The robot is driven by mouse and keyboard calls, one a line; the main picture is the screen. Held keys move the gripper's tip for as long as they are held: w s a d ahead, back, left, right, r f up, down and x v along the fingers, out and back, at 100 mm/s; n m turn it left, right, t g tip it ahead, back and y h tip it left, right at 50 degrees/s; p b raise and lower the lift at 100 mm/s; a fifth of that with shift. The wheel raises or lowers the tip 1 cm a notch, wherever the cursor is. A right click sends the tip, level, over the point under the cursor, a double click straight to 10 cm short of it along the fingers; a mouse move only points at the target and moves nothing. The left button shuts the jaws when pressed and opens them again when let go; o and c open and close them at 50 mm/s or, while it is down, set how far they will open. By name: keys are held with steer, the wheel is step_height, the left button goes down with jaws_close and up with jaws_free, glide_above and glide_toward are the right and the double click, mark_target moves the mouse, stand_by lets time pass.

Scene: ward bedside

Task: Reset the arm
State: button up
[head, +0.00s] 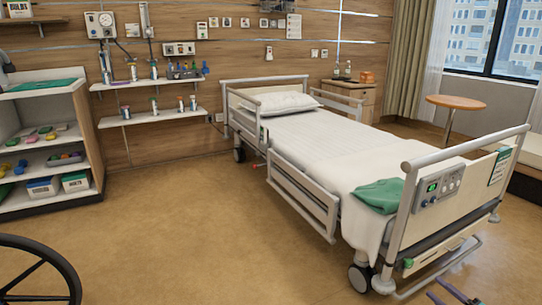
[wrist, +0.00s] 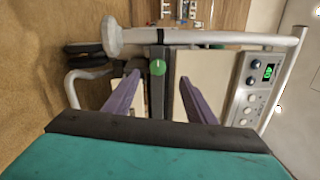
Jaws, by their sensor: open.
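My gripper (head: 449,296) shows only in part at the bottom right of the head view, as purple fingers low in front of the bed's foot end. In the wrist view my gripper (wrist: 159,77) has its two purple fingers spread well apart, with nothing held between them. Beyond them is the bed's foot end, with a green knob (wrist: 158,67) seen between the fingers. The grey control panel (wrist: 257,88) with its lit green display is to their right. The rest of my arm is outside the head view.
The bed (head: 310,139) fills the middle right, with a folded green cloth (head: 379,195) by its footboard. A shelf unit (head: 88,153) stands at the left, and a dark wheel (head: 73,275) at the lower left. The floor (head: 210,235) between is clear.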

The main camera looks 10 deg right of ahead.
steer(key=w+a+r+n+g+y+p, duration=0.25)
steer(key=w+a+p, duration=0.35)
steer(key=a, duration=0.6)
steer(key=w+a+r+n+g+y+p, duration=0.1)
steer(key=w+a+r+y+p, duration=0.25)
steer(key=w+a, duration=0.7)
steer(key=s+a+n+g+y+p, duration=0.15)
steer(key=a+g+p, duration=0.3)
steer(key=a, duration=1.05)
steer(key=s+a+n+g+y+p, duration=0.1)
steer(key=s+a+n+g+p, duration=0.4)
steer(key=a, duration=0.9)
steer(key=s+a+n+g+h+p, duration=0.35)
steer(key=s+a+g+p, duration=0.7)
steer(key=s+a, duration=0.8)
steer(key=s+d+n+h+p, duration=0.25)
steer(key=s+h+p, duration=0.2)
steer(key=s, duration=0.55)
steer(key=s+d+h, duration=0.2)
steer(key=d+h, duration=0.3)
steer(key=d, duration=0.5)
steer(key=shift+s+f+h, duration=0.15)
steer(key=shift+s+h, duration=0.15)
steer(key=shift+h, duration=0.05)
